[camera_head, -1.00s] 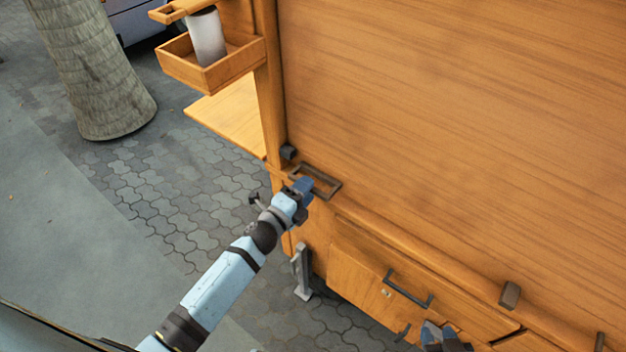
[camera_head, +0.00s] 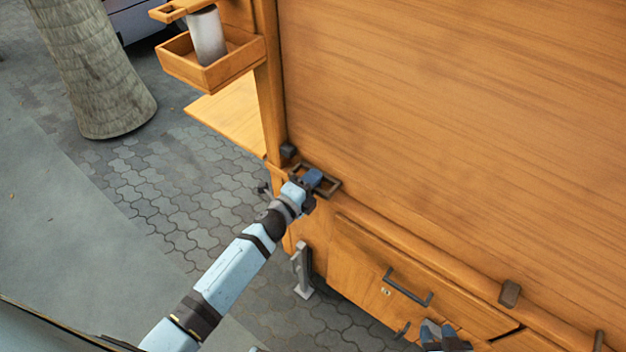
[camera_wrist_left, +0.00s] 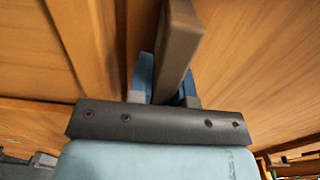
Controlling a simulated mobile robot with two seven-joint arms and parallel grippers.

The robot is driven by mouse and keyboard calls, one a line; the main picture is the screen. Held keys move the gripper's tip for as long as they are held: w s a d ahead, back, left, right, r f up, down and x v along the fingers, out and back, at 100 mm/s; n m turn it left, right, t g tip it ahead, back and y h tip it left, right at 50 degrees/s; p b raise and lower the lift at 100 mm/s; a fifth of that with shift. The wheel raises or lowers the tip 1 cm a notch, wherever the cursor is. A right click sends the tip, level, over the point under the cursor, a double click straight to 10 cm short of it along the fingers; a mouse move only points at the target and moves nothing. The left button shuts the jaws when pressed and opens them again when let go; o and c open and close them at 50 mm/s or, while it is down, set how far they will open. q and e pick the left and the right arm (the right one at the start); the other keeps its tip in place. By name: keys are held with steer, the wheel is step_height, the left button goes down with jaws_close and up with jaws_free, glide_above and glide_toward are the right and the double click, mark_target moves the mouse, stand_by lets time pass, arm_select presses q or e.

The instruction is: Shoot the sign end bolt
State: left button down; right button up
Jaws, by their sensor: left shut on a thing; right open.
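The bolt (camera_head: 334,187), a dark rectangular loop handle, sits on the wooden cart's ledge at the foot of its corner post. In the left wrist view a thick dark bar of the bolt (camera_wrist_left: 178,42) runs between my blue fingers. My left gripper (camera_head: 313,178) is shut on this bar; the wrist view also shows it (camera_wrist_left: 166,82). The fingers hide part of the loop. My right gripper (camera_head: 441,340) is open at the bottom edge of the head view, in front of the drawers and apart from the bolt; its fingers are partly cut off.
The big wooden panel (camera_head: 450,120) rises behind the ledge. A small dark block (camera_head: 288,151) sits on the post, and another (camera_head: 509,293) on the ledge. A drawer handle (camera_head: 408,288) sticks out below. A tray (camera_head: 212,72) holds a grey cup (camera_head: 207,36). Open paving lies left.

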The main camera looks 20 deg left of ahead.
arm_select(q)
steer(key=a, duration=0.1)
steer(key=w+a, duration=0.1)
steer(key=a, duration=0.3)
steer(key=shift+w, duration=0.35)
steer(key=shift+d, duration=0.1)
steer(key=c, duration=1.1)
jaws_free()
steer(key=shift+o, duration=0.2)
steer(key=shift+s, duration=0.25)
steer(key=b, duration=0.1)
glide_toward(296, 172)
steer(key=v, duration=0.3)
steer(key=shift+s+r, duration=0.15)
steer(key=shift+s, duration=0.25)
